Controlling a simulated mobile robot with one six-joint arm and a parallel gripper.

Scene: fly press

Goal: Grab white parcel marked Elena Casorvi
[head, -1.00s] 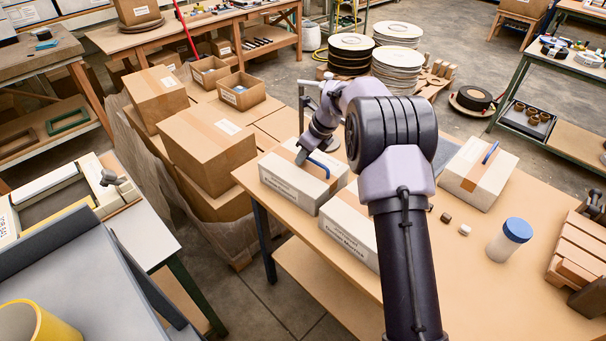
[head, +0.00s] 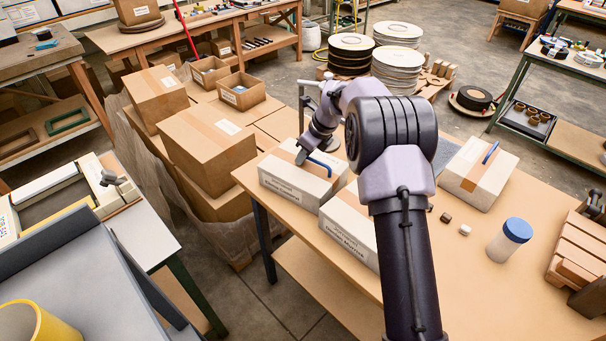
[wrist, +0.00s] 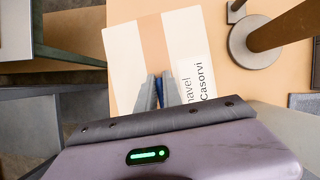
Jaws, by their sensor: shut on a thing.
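A white parcel (head: 302,186) with a brown tape band and a blue handle (head: 320,166) stands at the far left corner of the wooden table. My gripper (head: 302,158) is shut on the blue handle, above the parcel's top. In the wrist view the fingers (wrist: 161,84) close on the handle, and the white parcel (wrist: 125,60) lies beneath. I cannot read "Elena". The parcel appears to rest on the table.
A second labelled white parcel (head: 346,232) stands close in front, partly behind my arm. A third parcel (head: 480,174) with a blue handle stands to the right. A blue-capped jar (head: 510,240) is near the right. Brown cartons (head: 207,148) are stacked left of the table.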

